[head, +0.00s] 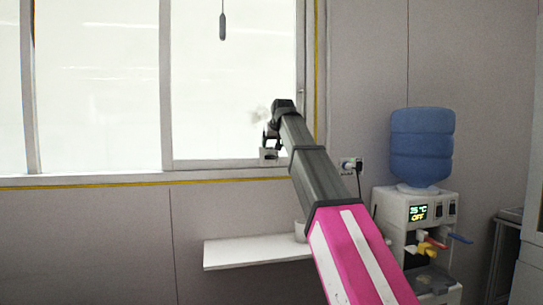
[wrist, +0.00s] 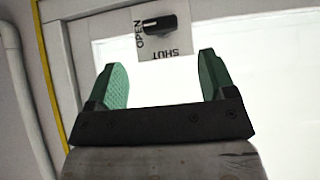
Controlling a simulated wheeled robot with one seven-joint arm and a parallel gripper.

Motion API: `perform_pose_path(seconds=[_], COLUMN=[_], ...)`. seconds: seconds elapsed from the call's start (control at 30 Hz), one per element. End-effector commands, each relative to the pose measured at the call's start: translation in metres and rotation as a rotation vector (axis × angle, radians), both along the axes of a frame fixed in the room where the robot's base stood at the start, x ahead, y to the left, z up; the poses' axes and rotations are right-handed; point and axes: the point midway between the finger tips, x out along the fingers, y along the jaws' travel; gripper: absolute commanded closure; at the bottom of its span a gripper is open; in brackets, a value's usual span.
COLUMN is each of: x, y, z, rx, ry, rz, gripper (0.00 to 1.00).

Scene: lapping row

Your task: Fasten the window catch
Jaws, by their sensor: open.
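The window catch (wrist: 160,25) is a small black lever on a white plate (wrist: 180,46) marked OPEN and SHUT. In the wrist view the lever lies roughly sideways, its left end close to the word OPEN; SHUT is printed below it. My gripper (wrist: 160,76) has two green fingers spread wide, with nothing between them. The catch shows beyond the fingertips, apart from them. In the head view my gripper (head: 271,139) is at the lower right of the window pane, where the plate (head: 268,154) partly shows; the lever cannot be made out there.
The window frame (head: 166,90) has a yellow-edged surround. A dark pull (head: 222,27) hangs before the glass. A white shelf (head: 250,252) with a cup (head: 300,232) is below. A socket with a plug (head: 352,165) and a water dispenser (head: 402,210) with blue bottle (head: 421,145) stand right.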

Motion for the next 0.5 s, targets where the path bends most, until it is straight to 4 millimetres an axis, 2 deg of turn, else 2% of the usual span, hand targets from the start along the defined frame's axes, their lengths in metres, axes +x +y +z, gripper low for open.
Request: perform_pose_path(seconds=[0.2,0.5], x=[0.029,0.05], y=[0.008,0.014], z=[-0.029,-0.052], rx=[0.0,0.0], ry=[0.001,0.0], rz=[0.0,0.0], gripper=[0.23,0.23])
